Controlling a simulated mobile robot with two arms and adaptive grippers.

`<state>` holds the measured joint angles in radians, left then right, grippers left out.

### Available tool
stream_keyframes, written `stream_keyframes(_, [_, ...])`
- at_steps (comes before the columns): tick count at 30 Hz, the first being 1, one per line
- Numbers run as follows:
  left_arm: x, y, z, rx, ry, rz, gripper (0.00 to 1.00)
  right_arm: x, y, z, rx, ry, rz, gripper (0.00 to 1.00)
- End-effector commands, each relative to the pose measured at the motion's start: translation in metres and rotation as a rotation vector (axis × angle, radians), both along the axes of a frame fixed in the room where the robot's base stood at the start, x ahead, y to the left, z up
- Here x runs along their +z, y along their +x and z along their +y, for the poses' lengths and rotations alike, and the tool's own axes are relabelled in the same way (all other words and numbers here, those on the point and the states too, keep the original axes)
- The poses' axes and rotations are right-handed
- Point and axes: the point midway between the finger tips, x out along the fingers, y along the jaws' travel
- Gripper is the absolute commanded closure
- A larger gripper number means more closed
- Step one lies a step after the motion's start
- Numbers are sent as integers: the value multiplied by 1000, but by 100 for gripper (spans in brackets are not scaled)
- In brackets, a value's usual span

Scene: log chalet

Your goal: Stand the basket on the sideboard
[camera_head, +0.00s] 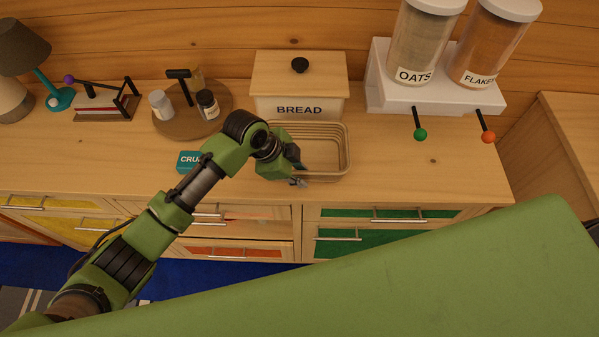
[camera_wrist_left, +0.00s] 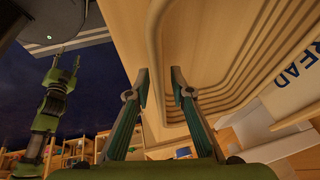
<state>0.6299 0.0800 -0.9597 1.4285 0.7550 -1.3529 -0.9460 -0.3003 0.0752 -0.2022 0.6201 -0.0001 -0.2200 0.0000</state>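The basket (camera_head: 325,172) is a tan, ridged, open rectangular tub with rounded corners. It stands upright on the wooden sideboard (camera_head: 440,175), in front of the bread box, and looks empty. My left gripper (camera_head: 298,175) is at its left front side, partly hidden by its own wrist in the head view. In the left wrist view its two fingers (camera_wrist_left: 160,85) are apart, one on each side of the basket's ridged wall (camera_wrist_left: 235,80); contact is not clear. My right gripper (camera_wrist_left: 65,64) shows small in the left wrist view, raised away from the sideboard, its fingers apart.
A bread box (camera_head: 300,88) stands close behind the basket. A white rack (camera_head: 440,95) with oats and flakes jars is to the right. The sideboard's right front is clear.

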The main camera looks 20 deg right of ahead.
Motion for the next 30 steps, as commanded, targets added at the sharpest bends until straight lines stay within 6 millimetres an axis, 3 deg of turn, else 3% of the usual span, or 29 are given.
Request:
stream_keyframes(10, [11, 1, 5, 2, -2, -2, 79, -3, 0, -6, 1, -7, 0, 60])
stream_keyframes(24, [93, -5, 43, 1, -1, -4, 79, -19, 0, -7, -1, -8, 0, 60])
stream_keyframes(30, [108, -7, 49, 0, -1, -1, 79, -20, 0, -7, -2, -7, -1, 60])
